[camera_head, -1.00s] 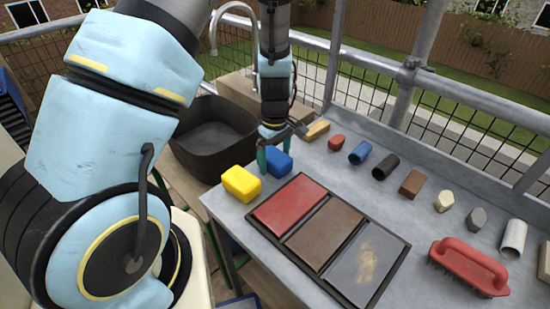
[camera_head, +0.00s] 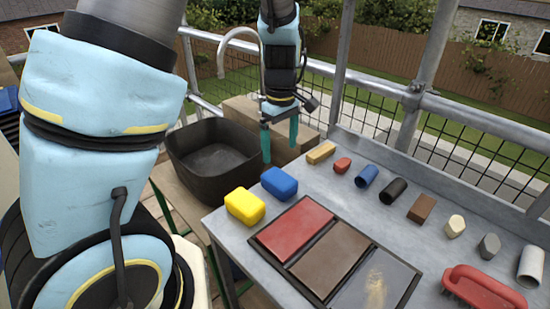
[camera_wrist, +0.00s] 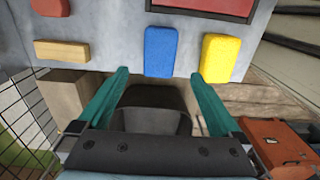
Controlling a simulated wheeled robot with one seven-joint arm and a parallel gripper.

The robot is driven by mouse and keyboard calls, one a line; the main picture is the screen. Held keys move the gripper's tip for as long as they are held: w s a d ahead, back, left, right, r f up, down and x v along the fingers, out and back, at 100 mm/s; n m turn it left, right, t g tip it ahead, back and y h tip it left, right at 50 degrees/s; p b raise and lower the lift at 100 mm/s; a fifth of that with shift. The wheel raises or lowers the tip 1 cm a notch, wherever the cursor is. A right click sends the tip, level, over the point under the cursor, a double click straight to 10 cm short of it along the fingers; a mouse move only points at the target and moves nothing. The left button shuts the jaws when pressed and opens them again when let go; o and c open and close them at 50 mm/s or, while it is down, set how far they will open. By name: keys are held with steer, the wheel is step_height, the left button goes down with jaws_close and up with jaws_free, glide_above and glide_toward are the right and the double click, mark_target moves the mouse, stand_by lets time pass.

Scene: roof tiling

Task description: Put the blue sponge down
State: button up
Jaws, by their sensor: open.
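The blue sponge (camera_head: 279,184) lies flat on the grey table near its back left edge, right beside the yellow sponge (camera_head: 244,206). My gripper (camera_head: 280,146) is raised above and behind the blue sponge, with its teal fingers apart and nothing between them. In the wrist view the blue sponge (camera_wrist: 160,51) lies beyond the open fingertips (camera_wrist: 161,77), clear of them. The yellow sponge (camera_wrist: 220,58) is to its right there.
A tray (camera_head: 283,262) with red, brown and grey tiles lies in front of the sponges. Several small blocks and cylinders line the table's back edge. A red brush (camera_head: 484,290) is at the right. A black basin (camera_head: 212,160) stands left of the table.

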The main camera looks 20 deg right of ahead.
steer(key=shift+r, duration=0.2)
steer(key=s+a+r+m, duration=0.1)
steer(key=a+r+m, duration=0.1)
steer(key=a, duration=1)
steer(key=s+a+r+m+t, duration=0.1)
steer(key=s+a+r+m, duration=0.1)
steer(key=a, duration=1.1)
steer(key=r+m, duration=0.1)
steer(key=m, duration=0.1)
steer(key=shift+m+t, duration=0.3)
steer(key=shift+w+r, duration=0.1)
